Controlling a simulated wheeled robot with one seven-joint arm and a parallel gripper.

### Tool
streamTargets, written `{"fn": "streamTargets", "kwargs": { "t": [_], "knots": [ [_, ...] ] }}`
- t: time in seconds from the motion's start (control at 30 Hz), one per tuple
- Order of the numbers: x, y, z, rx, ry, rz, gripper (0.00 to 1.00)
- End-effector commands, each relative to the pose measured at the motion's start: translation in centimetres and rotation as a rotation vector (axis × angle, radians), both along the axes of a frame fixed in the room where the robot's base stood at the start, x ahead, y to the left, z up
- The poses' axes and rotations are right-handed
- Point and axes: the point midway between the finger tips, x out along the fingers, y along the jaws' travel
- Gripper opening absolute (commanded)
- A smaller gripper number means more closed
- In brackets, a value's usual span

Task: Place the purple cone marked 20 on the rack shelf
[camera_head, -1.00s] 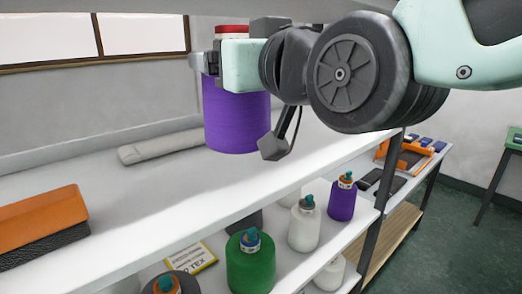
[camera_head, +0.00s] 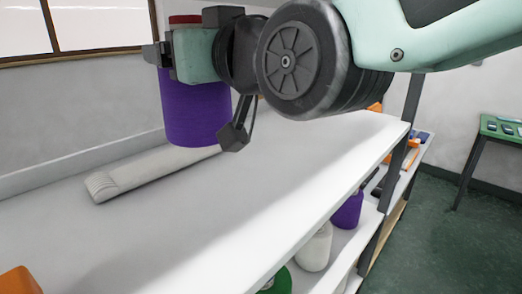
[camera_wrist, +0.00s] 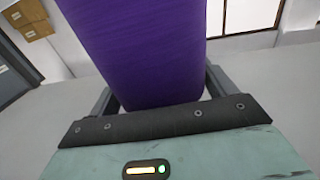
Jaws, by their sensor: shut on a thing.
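A purple cone (camera_head: 196,112) with a red top hangs upright in my gripper (camera_head: 172,60). It also fills the upper middle of the wrist view (camera_wrist: 140,45), between the fingers of my gripper (camera_wrist: 155,100). No number shows on its visible side. The rack's white top shelf (camera_head: 250,190) runs below the cone in the head view. The cone's lower edge overlaps a pale folded roll in the picture; the gap to the shelf is hard to tell.
The pale roll (camera_head: 140,172) lies along the back of the top shelf. An orange object (camera_head: 18,281) is at the lower left corner. A second purple cone (camera_head: 348,210), a white cone (camera_head: 316,248) and a green one (camera_head: 278,284) stand on a lower shelf. The shelf's middle is clear.

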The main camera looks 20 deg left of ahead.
Motion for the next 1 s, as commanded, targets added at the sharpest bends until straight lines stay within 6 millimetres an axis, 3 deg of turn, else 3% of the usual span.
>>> {"fn": "streamTargets", "kwargs": {
  "t": [0.3,0.63,1.0],
  "knots": [
    [0.0,0.0,-5.0,-0.004,0.001,0.0,0.36],
    [0.0,0.0,-8.8,-0.005,0.0,0.001,0.36],
    [0.0,0.0,-9.8,0.001,-0.001,0.0,0.36]
  ]
}}
